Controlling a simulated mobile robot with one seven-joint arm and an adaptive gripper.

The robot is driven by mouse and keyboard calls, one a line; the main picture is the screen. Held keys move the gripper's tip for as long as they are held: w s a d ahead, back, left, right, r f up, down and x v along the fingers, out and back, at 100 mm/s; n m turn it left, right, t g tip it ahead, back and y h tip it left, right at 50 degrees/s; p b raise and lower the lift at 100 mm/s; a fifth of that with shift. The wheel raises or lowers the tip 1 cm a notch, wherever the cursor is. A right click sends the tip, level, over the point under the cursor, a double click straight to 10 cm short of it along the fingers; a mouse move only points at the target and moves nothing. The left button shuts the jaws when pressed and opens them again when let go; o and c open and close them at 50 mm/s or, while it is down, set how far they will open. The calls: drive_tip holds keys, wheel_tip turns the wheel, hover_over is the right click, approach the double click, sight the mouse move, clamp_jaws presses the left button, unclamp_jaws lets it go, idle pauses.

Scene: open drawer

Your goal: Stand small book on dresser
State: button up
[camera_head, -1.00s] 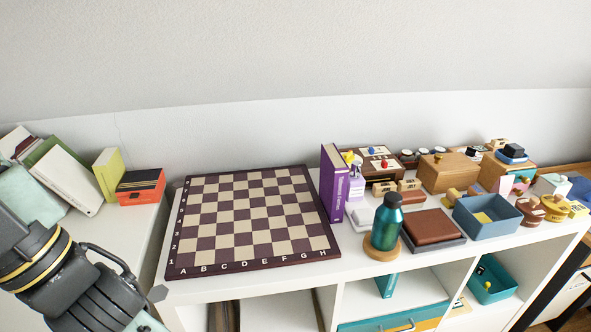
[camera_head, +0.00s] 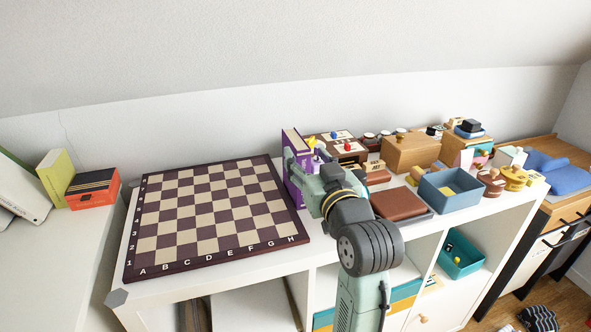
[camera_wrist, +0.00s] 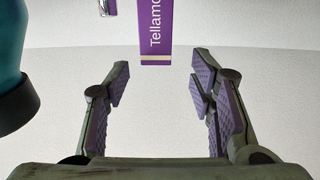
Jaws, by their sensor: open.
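A purple book (camera_head: 292,188) stands upright on the white shelf unit (camera_head: 235,262), just right of the chessboard. In the wrist view the lower part of its purple spine (camera_wrist: 155,32), with white lettering, shows at the top centre. My gripper (camera_wrist: 158,82) is open and empty, its two fingers apart, with the spine lined up between them and beyond the tips. In the head view my gripper (camera_head: 306,165) is close to the book and partly covers it. I cannot tell whether they touch. A wooden-topped dresser (camera_head: 551,216) with dark handles is at the right.
A teal bottle (camera_wrist: 10,62) is close on the left in the wrist view. The chessboard (camera_head: 205,212), a brown box (camera_head: 398,204), a blue bin (camera_head: 450,190) and wooden boxes (camera_head: 411,151) crowd the shelf top. Blue cloth (camera_head: 560,174) lies on the dresser.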

sight(301, 150)
drive_tip(key=x, duration=0.4)
drive_tip(key=p+x, duration=0.2)
drive_tip(key=x, duration=0.3)
drive_tip(key=shift+w+d+f, duration=0.1)
drive_tip(key=shift+w+f, duration=0.1)
drive_tip(key=shift+w, duration=0.1)
clamp_jaws()
idle(0.3)
idle(0.4)
